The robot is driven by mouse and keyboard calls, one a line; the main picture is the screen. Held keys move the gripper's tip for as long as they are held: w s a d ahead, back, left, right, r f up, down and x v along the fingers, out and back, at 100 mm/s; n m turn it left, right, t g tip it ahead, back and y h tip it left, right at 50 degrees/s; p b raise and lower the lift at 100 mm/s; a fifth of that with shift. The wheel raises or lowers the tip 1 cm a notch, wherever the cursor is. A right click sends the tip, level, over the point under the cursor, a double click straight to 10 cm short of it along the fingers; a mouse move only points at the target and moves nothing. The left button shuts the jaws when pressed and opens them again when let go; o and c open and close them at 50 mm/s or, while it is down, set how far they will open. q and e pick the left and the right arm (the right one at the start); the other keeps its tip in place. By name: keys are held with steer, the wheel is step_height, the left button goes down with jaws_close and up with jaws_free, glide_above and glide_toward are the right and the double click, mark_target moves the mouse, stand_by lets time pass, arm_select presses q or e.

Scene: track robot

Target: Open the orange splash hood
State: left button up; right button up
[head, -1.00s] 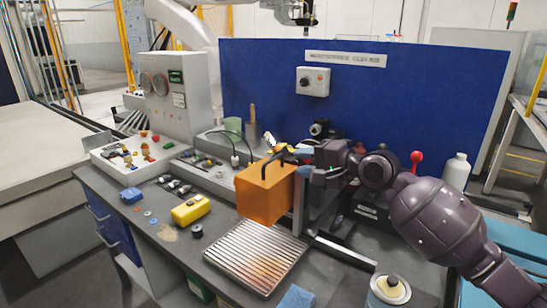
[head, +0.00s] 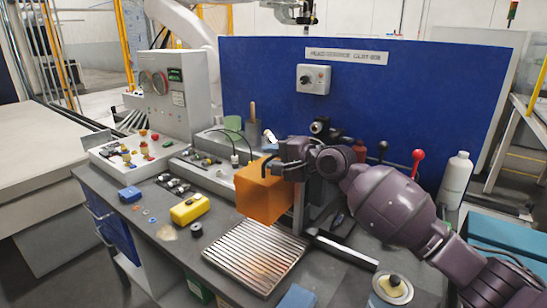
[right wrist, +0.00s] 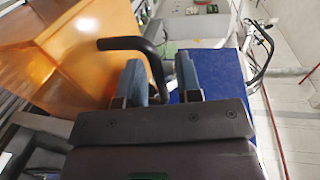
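The orange splash hood (head: 258,195) is a box-shaped cover on the machine on the bench, low beside the ribbed metal plate. It fills the upper left of the right wrist view (right wrist: 75,50). Its black bent handle (right wrist: 125,44) runs into the gap between my right fingers. My right gripper (head: 272,166) is at the hood's upper right side and hides the handle in the head view. In the right wrist view the two blue-grey fingers (right wrist: 160,75) stand apart, one on each side of the handle, with a visible gap. My left gripper is not in view.
The ribbed metal plate (head: 254,256) lies in front of the hood. A yellow box (head: 190,209) stands on the left bench. A blue panel (head: 420,95) rises behind. A red-knobbed lever (head: 418,157), a white bottle (head: 456,180) and a round tin (head: 392,288) are near my right arm.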

jaws_close()
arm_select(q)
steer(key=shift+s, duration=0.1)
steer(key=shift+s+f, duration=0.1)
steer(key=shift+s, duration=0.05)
arm_select(e)
steer(key=shift+s+d+r+p, duration=0.1)
steer(key=shift+s+d+p, duration=0.2)
steer(key=shift+d+p, duration=0.1)
arm_select(q)
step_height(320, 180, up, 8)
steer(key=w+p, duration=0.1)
steer(key=p, duration=0.4)
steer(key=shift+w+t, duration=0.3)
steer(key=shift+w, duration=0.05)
arm_select(e)
steer(key=f+v, duration=0.3)
steer(key=v, duration=1.2)
steer(key=shift+s+d, duration=0.15)
steer(key=shift+d, duration=0.05)
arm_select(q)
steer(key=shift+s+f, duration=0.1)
arm_select(e)
steer(key=shift+f, duration=0.1)
